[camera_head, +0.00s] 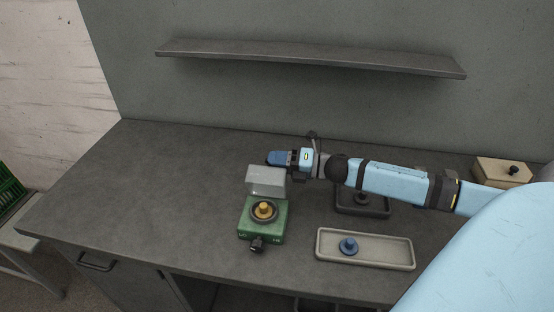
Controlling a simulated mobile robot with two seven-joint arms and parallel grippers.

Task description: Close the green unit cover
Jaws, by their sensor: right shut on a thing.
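The green unit (262,225) stands on the bench, left of centre, with a yellow piece (263,209) on a dark round seat on top and a black knob at its front. Its clear cover (266,181) is raised at the back of the unit, standing open. My right gripper (277,159) comes in from the right, just behind the top edge of the cover, and is shut on the cover. The exact contact is partly hidden by the cover. My left gripper is not in view.
A beige tray (387,262) with a blue knobbed piece (348,246) lies right of the unit. Behind it is a dark tray (362,209), partly under my arm. A beige box (503,172) sits at the far right. The bench's left side is clear; a shelf (310,57) hangs above.

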